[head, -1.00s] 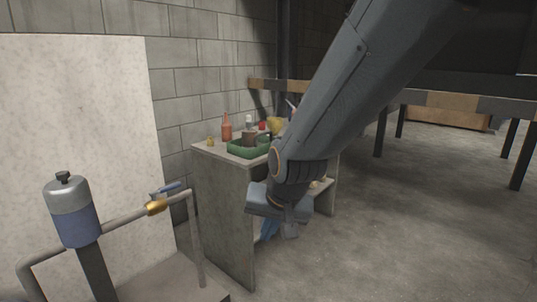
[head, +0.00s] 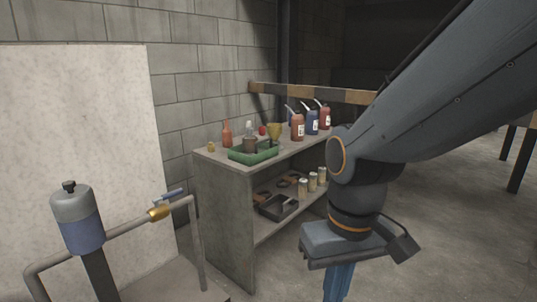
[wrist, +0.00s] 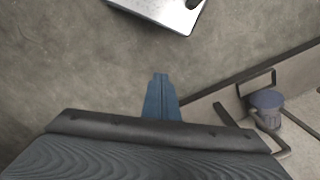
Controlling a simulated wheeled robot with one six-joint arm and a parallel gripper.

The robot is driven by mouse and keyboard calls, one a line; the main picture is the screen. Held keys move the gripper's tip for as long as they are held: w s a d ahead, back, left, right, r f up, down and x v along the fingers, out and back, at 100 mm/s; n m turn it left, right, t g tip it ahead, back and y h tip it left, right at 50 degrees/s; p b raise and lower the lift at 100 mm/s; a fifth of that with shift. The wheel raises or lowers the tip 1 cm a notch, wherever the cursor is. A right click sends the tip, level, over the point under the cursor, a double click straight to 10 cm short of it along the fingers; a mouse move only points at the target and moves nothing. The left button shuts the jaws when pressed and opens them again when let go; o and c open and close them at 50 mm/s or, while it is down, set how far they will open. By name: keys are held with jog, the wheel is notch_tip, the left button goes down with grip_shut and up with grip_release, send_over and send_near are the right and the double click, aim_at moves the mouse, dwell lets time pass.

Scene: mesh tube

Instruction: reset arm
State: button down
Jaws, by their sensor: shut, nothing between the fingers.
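My gripper (head: 338,284) hangs pointing down at the lower right of the head view, in front of the shelf unit. Its blue fingers are together with nothing between them, and their tips are cut off by the picture's lower edge. In the wrist view the shut fingers (wrist: 161,78) stand out over bare concrete floor. The gripper touches nothing that I can see.
A concrete shelf unit (head: 222,212) holds a green tray (head: 240,154), several bottles (head: 298,128) and, on its lower shelf, a black tray (head: 275,208). At left are a pipe rail with a brass valve (head: 158,213) and a pale panel (head: 85,120). Open floor lies right.

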jog(key=d+r+m+p, duration=0.3)
jog(key=d+r+p, duration=0.5)
jog(key=p, duration=0.8)
jog(key=shift+s+d+r+h+p, duration=0.2)
jog(key=shift+d+r+h+p, duration=0.1)
jog(key=shift+r, duration=0.65)
jog(key=shift+a, duration=0.15)
